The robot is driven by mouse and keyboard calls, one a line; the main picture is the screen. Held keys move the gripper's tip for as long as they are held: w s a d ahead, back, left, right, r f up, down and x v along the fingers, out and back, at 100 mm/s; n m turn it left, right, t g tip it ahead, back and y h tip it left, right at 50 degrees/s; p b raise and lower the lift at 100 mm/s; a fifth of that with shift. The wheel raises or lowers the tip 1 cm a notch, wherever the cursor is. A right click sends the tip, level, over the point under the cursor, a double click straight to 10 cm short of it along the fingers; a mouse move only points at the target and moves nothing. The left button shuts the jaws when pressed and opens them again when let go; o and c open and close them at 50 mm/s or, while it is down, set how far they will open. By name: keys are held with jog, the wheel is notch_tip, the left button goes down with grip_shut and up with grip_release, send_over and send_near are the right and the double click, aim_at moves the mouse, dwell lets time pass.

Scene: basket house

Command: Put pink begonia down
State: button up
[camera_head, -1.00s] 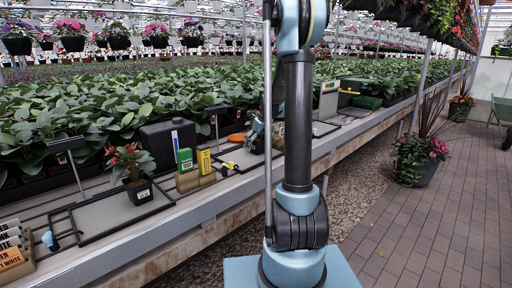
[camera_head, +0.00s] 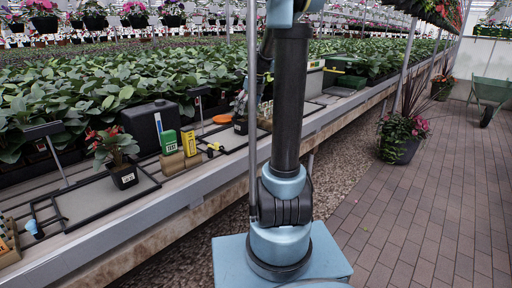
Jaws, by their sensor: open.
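A small plant (camera_head: 240,103) in a dark pot stands on the bench just left of my arm. Its foliage is dark, and its flower colour is too small to tell. A second potted plant (camera_head: 114,146) with red-pink flowers and green leaves stands upright on a grey tray (camera_head: 92,200) at the left. Its black pot (camera_head: 124,177) has a white label. I cannot tell for certain which one is the pink begonia. My gripper cannot be made out; my upright arm covers the middle of the view.
A green box (camera_head: 168,141) and a yellow box (camera_head: 189,142) stand near a black container (camera_head: 152,126). An orange disc (camera_head: 222,119) lies behind. A planter (camera_head: 402,138) stands on the brick floor (camera_head: 440,200) beside the bench. A green wheelbarrow (camera_head: 490,90) is at the right. The paved aisle is mostly clear.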

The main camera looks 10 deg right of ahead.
jog(key=s+f+n, duration=0.4)
jog(key=s+n, duration=0.5)
jog(key=s, duration=0.4)
jog(key=s+f+n+h, duration=0.1)
jog(key=s+f+n, duration=0.4)
jog(key=s+n, duration=0.4)
jog(key=s+a+f+n+g+h, duration=0.1)
jog(key=s+f+n, duration=0.3)
jog(key=s+n, duration=0.5)
jog(key=s, duration=0.8)
jog(key=shift+f+n, duration=0.3)
jog(key=shift+f, duration=0.1)
jog(key=shift+w+f, duration=0.2)
jog(key=shift+w, duration=0.25)
